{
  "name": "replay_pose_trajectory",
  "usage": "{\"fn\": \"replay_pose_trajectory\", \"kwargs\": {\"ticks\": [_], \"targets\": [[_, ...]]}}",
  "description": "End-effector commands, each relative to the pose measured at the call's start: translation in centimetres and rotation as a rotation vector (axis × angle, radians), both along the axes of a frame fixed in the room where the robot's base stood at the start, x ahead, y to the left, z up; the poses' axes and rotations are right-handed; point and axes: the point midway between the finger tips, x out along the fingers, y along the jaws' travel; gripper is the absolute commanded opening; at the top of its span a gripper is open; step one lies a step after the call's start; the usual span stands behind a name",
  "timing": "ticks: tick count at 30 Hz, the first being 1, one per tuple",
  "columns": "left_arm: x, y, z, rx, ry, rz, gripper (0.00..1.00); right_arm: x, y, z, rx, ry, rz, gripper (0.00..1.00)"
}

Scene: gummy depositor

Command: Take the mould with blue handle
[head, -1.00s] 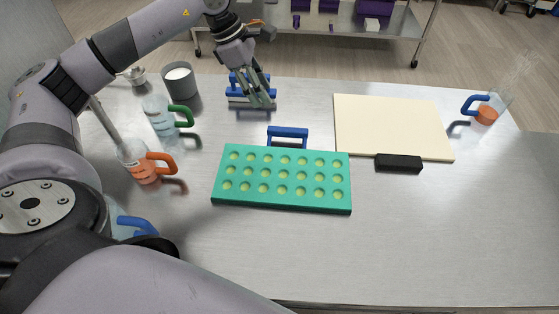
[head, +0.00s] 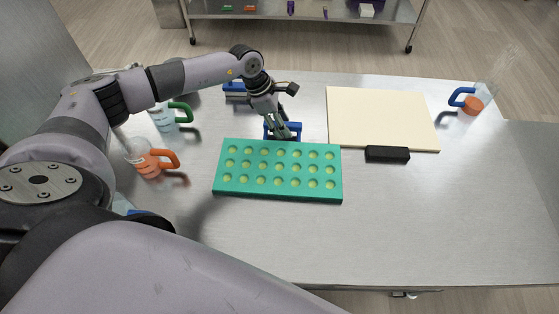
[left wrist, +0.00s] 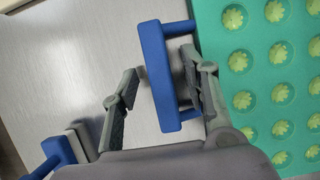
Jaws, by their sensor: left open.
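The teal mould (head: 278,193) lies flat on the steel table, its several round cavities holding yellow-green pieces. Its blue handle (head: 296,126) stands at the far edge of the mould in the head view. My left gripper (head: 284,135) is open right at this handle. In the left wrist view, the blue handle (left wrist: 157,75) lies between the two spread fingers (left wrist: 160,92), with the right finger reaching inside the handle's opening. The mould (left wrist: 262,75) fills the right side there. My right gripper is not in view.
A cream board (head: 380,112) and a black block (head: 387,154) lie to the right. Another blue-handled item (head: 234,90) is behind my arm. The front right of the table is clear.

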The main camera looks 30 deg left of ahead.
Motion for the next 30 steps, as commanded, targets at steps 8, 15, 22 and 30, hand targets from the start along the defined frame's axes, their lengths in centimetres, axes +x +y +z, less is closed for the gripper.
{"fn": "replay_pose_trajectory", "kwargs": {"ticks": [8,15,22,30], "targets": [[0.07,-0.24,-0.72,0.000,0.000,-0.001,0.42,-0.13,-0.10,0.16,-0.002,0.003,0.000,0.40],[0.07,-0.23,-0.67,0.000,0.000,-0.001,0.28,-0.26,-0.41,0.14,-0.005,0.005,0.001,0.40],[0.08,-0.23,-0.65,0.000,0.000,-0.001,0.13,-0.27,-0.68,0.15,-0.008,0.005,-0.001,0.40],[0.09,-0.22,-0.63,0.000,0.000,-0.001,0.00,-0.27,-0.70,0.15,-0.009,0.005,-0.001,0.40]]}}
